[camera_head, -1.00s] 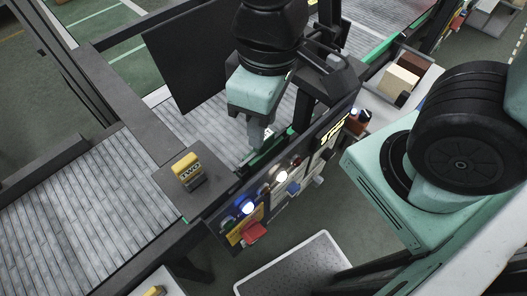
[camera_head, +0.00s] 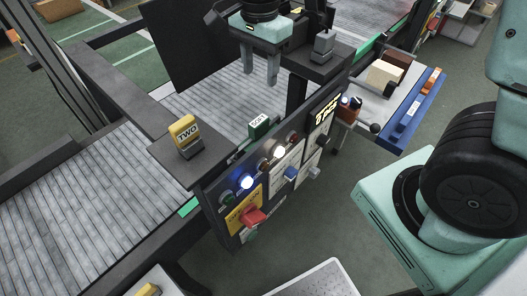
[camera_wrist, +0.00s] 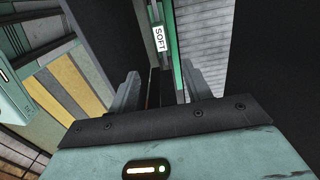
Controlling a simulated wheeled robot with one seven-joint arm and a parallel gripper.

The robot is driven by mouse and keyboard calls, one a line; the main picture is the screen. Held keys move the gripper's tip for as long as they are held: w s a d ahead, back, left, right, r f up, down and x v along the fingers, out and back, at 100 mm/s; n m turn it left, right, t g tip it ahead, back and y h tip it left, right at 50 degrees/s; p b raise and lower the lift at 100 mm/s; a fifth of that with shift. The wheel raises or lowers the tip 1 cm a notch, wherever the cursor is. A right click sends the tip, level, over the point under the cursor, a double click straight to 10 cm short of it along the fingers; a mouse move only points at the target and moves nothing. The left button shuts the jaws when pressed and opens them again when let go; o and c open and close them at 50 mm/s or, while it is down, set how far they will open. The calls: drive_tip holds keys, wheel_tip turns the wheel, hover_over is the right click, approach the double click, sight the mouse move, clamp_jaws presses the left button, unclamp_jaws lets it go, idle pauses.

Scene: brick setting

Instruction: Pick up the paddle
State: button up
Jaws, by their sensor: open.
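My gripper (camera_head: 261,78) is open and empty, its two fingers pointing down above the grey slatted conveyor, behind the control panel. In the wrist view the fingers (camera_wrist: 157,88) are apart, with dark strips between them. A green piece labelled SOFT (camera_head: 259,127) stands on the panel's back edge, below and in front of my gripper. Its white label (camera_wrist: 159,38) shows beyond the fingers in the wrist view. A yellow block marked TWO (camera_head: 185,130) stands on a dark plate to the left. I cannot tell for certain which piece is the paddle.
The control panel (camera_head: 232,196) has lit buttons and a red switch (camera_head: 252,216). A dark upright board (camera_head: 190,45) stands behind left of my gripper. A dark grey device (camera_head: 322,46) is close on the right. A side shelf (camera_head: 385,105) holds boxes.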

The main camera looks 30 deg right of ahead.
sight(258, 121)
wheel_tip(258, 121, down, 12)
drive_tip(key=p, duration=0.2)
drive_tip(key=shift+f+p, duration=0.1)
drive_tip(key=shift+p, duration=0.25)
drive_tip(key=f, duration=0.1)
drive_tip(key=f+p, duration=0.2)
drive_tip(key=f, duration=0.1)
drive_tip(key=shift+a, duration=0.3)
drive_tip(key=shift+f, duration=0.6)
clamp_jaws()
